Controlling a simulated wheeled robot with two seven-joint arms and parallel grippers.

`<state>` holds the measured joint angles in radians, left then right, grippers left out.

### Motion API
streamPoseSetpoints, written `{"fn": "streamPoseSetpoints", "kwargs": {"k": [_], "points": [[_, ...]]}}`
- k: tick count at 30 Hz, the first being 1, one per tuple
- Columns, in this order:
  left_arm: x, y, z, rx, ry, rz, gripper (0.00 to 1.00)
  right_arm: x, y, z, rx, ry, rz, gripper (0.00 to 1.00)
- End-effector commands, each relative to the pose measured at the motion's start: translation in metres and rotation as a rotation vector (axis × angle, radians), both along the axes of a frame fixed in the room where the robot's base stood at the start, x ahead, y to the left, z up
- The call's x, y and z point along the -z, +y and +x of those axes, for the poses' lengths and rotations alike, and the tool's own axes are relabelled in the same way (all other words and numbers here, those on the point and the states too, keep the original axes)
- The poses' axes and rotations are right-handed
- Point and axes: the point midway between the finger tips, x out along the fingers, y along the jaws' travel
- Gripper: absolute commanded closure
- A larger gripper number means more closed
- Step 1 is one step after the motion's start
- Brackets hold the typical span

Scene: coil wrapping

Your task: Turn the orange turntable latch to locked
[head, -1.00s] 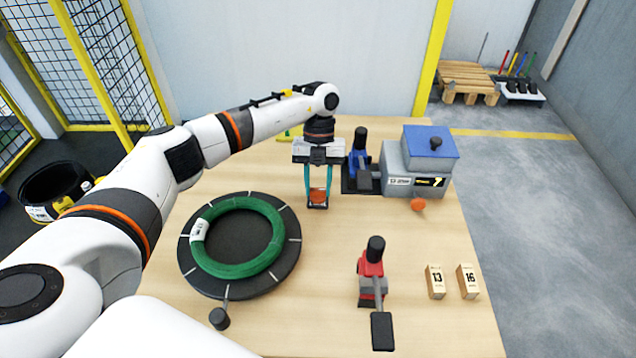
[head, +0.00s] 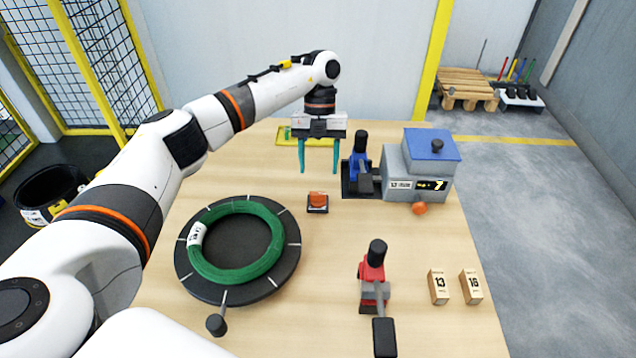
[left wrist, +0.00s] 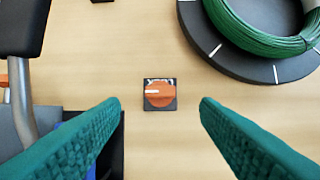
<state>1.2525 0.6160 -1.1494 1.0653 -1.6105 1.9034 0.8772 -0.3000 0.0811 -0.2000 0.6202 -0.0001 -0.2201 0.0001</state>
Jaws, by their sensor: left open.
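The orange turntable latch (head: 317,199) is a round knob on a small dark square plate, on the table just right of the turntable (head: 291,262). In the left wrist view the latch (left wrist: 159,94) is centred between the fingers, with a white mark on its left side and white lettering along the plate's top edge, too small to read. My left gripper (head: 319,169) points down with its teal fingers spread wide. It is empty, above and apart from the latch. It also shows in the left wrist view (left wrist: 160,104). My right gripper is not in view.
A green coil (head: 273,252) lies on the turntable. A blue clamp (head: 361,165) and a grey box with a blue lid (head: 420,165) stand at the back right. A red clamp (head: 372,272) and two numbered blocks (head: 439,287) stand in front. Table between them is clear.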

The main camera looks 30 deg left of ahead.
Motion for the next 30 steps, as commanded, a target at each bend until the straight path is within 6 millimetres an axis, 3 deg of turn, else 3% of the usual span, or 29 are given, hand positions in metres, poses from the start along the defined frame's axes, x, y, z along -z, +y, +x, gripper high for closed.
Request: {"fn": "streamPoseSetpoints", "kwargs": {"k": [3,9,27,30], "points": [[-0.022,0.004,0.01,-0.002,-0.004,0.0,0.44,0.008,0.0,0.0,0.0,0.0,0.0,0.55],[-0.046,0.008,0.018,0.0,-0.001,0.0,0.44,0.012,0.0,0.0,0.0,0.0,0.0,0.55],[-0.053,0.009,0.02,0.0,0.0,0.0,0.44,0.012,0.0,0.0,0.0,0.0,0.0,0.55],[-0.062,0.009,0.02,0.0,-0.001,0.0,0.44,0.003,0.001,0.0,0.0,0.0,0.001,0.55]]}}
